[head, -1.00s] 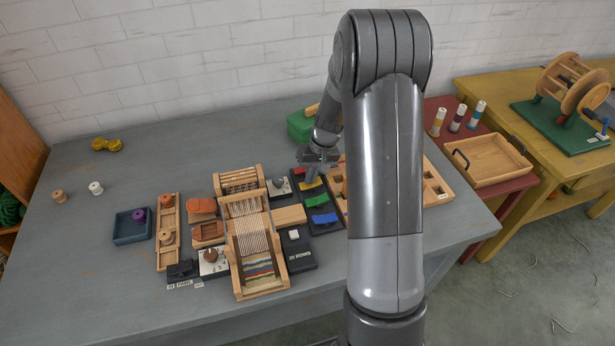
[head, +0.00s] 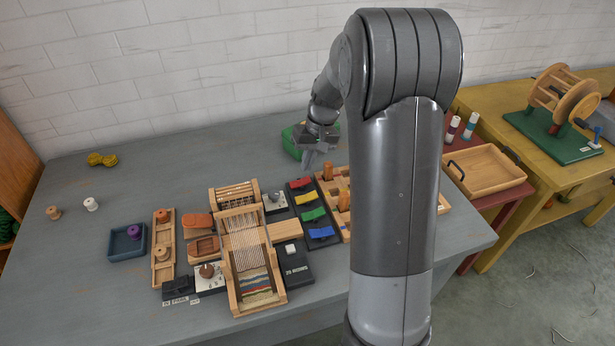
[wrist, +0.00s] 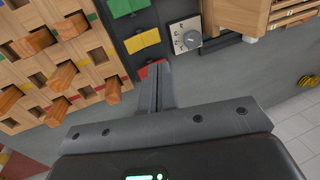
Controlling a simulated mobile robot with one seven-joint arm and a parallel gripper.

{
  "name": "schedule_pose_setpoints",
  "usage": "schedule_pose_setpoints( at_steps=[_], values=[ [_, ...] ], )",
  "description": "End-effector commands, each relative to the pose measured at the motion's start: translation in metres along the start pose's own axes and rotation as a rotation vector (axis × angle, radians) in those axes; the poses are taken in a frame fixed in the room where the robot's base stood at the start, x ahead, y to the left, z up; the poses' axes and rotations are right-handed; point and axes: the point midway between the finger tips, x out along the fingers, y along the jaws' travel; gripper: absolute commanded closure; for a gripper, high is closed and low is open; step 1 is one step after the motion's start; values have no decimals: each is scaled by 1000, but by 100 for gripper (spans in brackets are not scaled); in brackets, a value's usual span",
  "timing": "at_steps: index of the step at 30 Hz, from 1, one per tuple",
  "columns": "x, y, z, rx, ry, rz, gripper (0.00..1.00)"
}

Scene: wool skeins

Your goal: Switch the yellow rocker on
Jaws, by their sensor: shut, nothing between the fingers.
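The yellow rocker (head: 307,198) sits on a dark panel (head: 328,244) between the red rocker (head: 301,183) and the green rocker (head: 313,214). The wrist view also shows the yellow rocker (wrist: 142,41), uncovered. I cannot tell which way it is tipped. My gripper (head: 308,164) is shut and empty, raised beyond the red end of the panel. In the wrist view its fingertips (wrist: 158,68) overlap part of the red rocker (wrist: 148,69) and lie apart from the yellow one.
A blue rocker (head: 321,232) is at the panel's near end. A dial box (head: 275,203) stands to the left and a wooden pegboard (head: 328,190) to the right. A green box (head: 291,143) is behind my gripper. The table's back left is mostly clear.

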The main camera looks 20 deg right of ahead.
Motion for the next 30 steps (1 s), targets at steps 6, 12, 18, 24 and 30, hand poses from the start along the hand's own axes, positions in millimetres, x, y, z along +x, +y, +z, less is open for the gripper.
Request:
schedule_pose_setpoints(
  at_steps=[6, 12, 18, 24, 30],
  values=[
    [-25, -7, 0, 1, 0, 0, 100],
    [-29, -8, 0, 1, -1, 0, 100],
    [-29, -8, 0, 1, -1, 0, 100],
    [-30, -8, 1, 0, 2, 1, 100],
    [-55, -24, 21, -10, 39, 31, 100]
  ],
)
